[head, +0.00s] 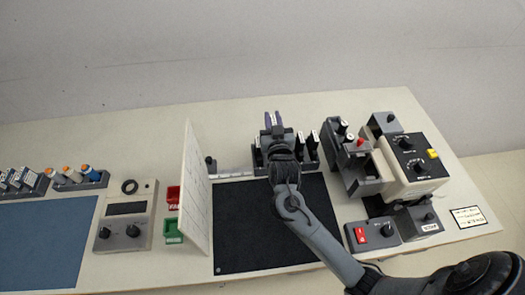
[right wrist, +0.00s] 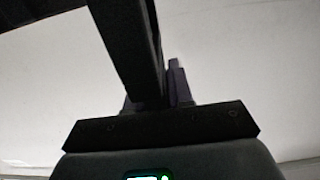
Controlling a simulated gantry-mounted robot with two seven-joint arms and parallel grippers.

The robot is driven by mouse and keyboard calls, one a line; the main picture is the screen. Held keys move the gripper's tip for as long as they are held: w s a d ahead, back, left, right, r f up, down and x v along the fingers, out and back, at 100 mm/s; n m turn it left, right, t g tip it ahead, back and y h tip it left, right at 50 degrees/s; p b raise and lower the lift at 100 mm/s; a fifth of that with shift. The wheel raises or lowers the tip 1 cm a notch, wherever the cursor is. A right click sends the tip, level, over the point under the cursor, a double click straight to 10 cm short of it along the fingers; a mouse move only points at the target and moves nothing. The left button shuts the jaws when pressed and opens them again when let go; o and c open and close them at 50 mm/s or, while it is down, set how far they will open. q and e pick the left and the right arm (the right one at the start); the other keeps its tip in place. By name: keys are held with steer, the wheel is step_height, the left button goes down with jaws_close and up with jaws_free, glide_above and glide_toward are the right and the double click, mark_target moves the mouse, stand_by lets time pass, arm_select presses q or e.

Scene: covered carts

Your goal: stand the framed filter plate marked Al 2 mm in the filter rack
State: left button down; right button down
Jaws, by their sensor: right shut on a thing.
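The filter rack (head: 312,166) is a dark holder at the back edge of the black mat. Several dark framed plates with white labels (head: 314,137) stand upright in its right part. My right gripper (head: 273,119) is over the rack's left part and hides much of it. It is shut on a dark framed plate, whose edge shows as a long dark bar (right wrist: 128,42) between the fingers in the right wrist view. The plate's marking cannot be read, and whether it touches the rack is hidden. My left gripper is out of view.
A white upright panel (head: 196,190) stands left of the black mat (head: 265,240). A cream instrument (head: 412,165) and a red-switch box (head: 372,235) stand on the right. A meter box (head: 125,218) and small red and green bins (head: 172,230) are left of the panel.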

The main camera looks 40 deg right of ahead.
step_height(320, 180, down, 6)
steer(key=shift+r, duration=0.15)
steer(key=shift+f+b, duration=0.4)
steer(key=shift+f, duration=1.2)
steer(key=shift+f, duration=0.1)
steer(key=c, duration=1)
jaws_free()
